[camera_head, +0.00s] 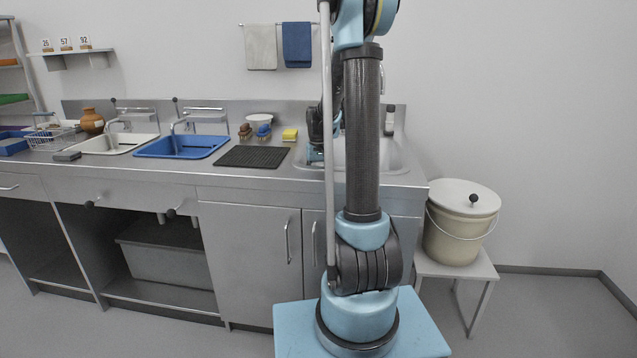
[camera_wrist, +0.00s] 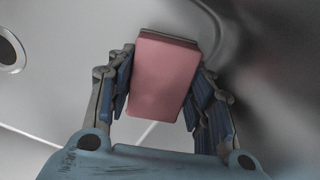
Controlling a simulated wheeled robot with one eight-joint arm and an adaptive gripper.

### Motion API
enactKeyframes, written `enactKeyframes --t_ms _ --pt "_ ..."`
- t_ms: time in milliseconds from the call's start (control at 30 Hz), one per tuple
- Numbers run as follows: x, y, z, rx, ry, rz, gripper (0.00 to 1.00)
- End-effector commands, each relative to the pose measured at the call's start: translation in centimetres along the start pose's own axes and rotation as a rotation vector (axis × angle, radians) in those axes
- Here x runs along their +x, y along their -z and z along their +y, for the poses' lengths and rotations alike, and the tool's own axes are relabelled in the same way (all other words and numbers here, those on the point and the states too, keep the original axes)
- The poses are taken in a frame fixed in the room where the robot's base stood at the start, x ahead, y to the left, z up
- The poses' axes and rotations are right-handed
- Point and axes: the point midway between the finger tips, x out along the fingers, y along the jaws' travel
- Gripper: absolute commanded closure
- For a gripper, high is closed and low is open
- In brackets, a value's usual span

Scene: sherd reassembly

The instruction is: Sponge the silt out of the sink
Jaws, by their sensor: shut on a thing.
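My gripper (camera_wrist: 165,90) is shut on a pink sponge (camera_wrist: 163,72), a block with a darker band along its far edge. The fingers press on its left and right sides. Beyond it in the wrist view is the smooth grey metal of the sink (camera_wrist: 60,85), with a round drain hole (camera_wrist: 10,52) at the upper left. In the head view the steel sink (camera_head: 397,160) is at the right end of the counter. My arm hides much of it, and the sponge does not show there. I cannot make out silt in either view.
A lidded bucket (camera_head: 458,235) stands on a low stand to the right.

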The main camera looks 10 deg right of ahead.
Motion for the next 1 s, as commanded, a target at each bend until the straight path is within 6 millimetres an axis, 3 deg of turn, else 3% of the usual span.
enactKeyframes --t_ms 1000 --pt "0.9 0.02 0.13 0.002 0.0 0.0 0.78"
